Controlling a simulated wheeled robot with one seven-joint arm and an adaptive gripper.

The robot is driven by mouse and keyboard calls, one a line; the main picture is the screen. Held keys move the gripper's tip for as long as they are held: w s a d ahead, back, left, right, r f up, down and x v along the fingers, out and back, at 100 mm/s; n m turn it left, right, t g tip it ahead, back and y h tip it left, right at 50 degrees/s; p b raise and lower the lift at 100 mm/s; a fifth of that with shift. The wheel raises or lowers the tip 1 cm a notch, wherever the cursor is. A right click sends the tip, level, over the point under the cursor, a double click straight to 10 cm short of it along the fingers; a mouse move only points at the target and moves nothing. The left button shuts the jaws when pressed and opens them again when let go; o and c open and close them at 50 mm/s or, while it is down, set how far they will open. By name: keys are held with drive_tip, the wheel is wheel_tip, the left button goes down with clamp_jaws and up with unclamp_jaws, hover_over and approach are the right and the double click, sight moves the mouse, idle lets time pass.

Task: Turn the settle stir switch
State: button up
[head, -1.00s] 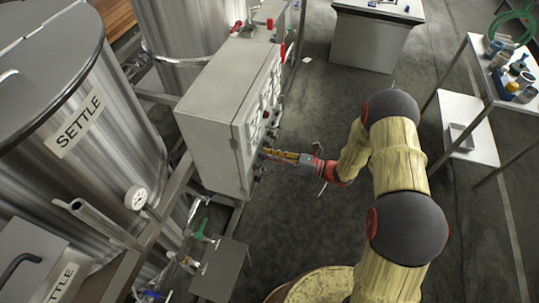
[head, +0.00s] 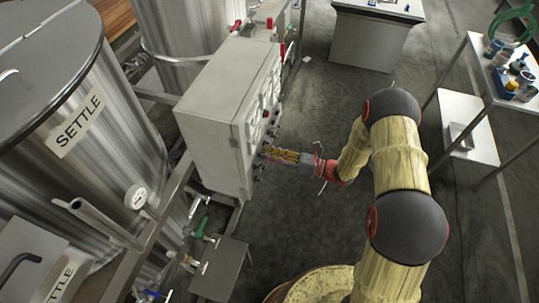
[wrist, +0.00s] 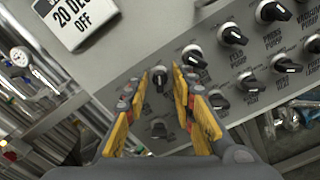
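The grey control box (head: 215,125) stands beside the tank marked SETTLE (head: 80,125). My gripper (head: 265,154) points at the box's switch face from the right. In the wrist view my gripper (wrist: 161,76) is open, its yellow fingers apart. A black knob (wrist: 158,79) with a pale pointer shows between the fingertips; I cannot tell whether they touch it. A second black knob (wrist: 158,128) sits lower between the fingers. Small labels near these two knobs are too small or hidden to read, so I cannot tell which is the settle stir switch.
More black knobs, such as the feed pump knob (wrist: 232,34), lie to the right on the panel. A display (wrist: 75,20) reading "20 DE…" and "OFF" is at upper left. A shelf table (head: 470,120) stands at right. Floor behind my gripper is clear.

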drive_tip(key=v, duration=1.1)
drive_tip(key=shift+d, duration=0.4)
drive_tip(key=shift+s, duration=0.1)
drive_tip(key=s+a+f+n+g+h, duration=0.1)
drive_tip(key=s+f+n+g+h, duration=0.2)
drive_tip(key=s+n+g, duration=0.7)
drive_tip(key=s+d+r+n+h+b, duration=0.2)
drive_tip(key=s+d+r+n+h, duration=0.3)
drive_tip(key=s+r+n+h, duration=0.4)
drive_tip(key=s+r+n+t+h+b, duration=0.2)
drive_tip(key=r+n+t, duration=0.2)
drive_tip(key=r, duration=0.5)
drive_tip(key=s+r+n+t+h+b, duration=0.2)
drive_tip(key=r+n+t, duration=0.3)
drive_tip(key=r, duration=0.4)
drive_tip(key=shift+s+d+h, duration=0.35)
drive_tip(key=shift+s+h, duration=0.05)
drive_tip(key=shift+h, duration=0.1)
